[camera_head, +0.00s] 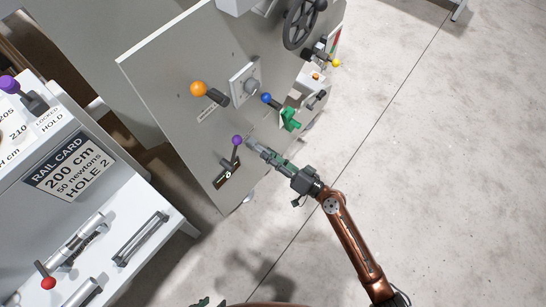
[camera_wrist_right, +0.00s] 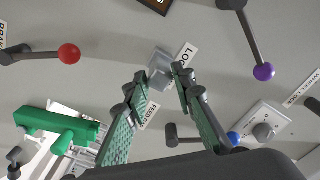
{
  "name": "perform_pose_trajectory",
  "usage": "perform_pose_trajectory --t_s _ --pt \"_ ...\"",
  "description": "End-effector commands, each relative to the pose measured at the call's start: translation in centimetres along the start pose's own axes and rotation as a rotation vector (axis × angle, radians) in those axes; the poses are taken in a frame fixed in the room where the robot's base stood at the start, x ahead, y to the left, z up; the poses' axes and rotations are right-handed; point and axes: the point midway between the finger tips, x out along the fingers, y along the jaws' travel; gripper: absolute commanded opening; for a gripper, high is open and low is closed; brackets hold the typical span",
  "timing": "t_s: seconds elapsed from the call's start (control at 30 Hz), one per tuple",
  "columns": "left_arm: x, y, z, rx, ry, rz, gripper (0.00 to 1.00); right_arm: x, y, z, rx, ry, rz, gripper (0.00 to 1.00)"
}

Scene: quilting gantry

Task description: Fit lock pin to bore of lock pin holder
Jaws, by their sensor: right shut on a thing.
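My right gripper (camera_head: 262,150) reaches from the right to the lower edge of the grey upright panel (camera_head: 165,70). In the right wrist view its two green-padded fingers (camera_wrist_right: 166,72) close on a small grey blocky piece (camera_wrist_right: 159,60), which I take for the lock pin. The piece is close to the panel, beside a label that begins "LOC" (camera_wrist_right: 186,54). I cannot tell the bore of the holder apart from this piece, nor whether they touch.
A purple-knobbed lever (camera_head: 237,140) stands just left of the right gripper. An orange-knobbed lever (camera_head: 199,88), a blue knob (camera_head: 266,97), a green handle (camera_head: 291,119) and a handwheel (camera_head: 301,22) are higher up. A rail card (camera_head: 70,165) lies on the left bench. The floor at right is clear.

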Motion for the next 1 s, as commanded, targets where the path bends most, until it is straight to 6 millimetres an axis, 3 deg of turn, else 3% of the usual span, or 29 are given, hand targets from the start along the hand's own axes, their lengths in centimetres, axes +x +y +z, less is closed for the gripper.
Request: perform_pose_trajectory --t_s 0.23,0.27,0.53,0.83,1.0 --pt "0.1 0.0 0.1 0.0 -0.002 0.0 0.4 0.6 -0.1 0.0 0.001 0.0 -0.001 0.0" --pt "0.1 0.0 0.1 0.0 -0.001 0.0 0.4 0.6 0.0 0.0 0.001 0.0 -0.001 0.26" --pt "0.1 0.0 0.1 0.0 -0.001 0.0 0.4 0.6 0.0 0.0 0.0 0.0 0.0 0.44" --pt "0.1 0.0 0.1 0.0 -0.001 0.0 0.4 0.3 0.0 0.1 0.0 -0.001 0.001 0.44" --pt "0.1 0.0 0.1 0.0 -0.001 0.0 0.4 -1.6 0.1 0.1 -0.001 -0.001 0.003 0.44"
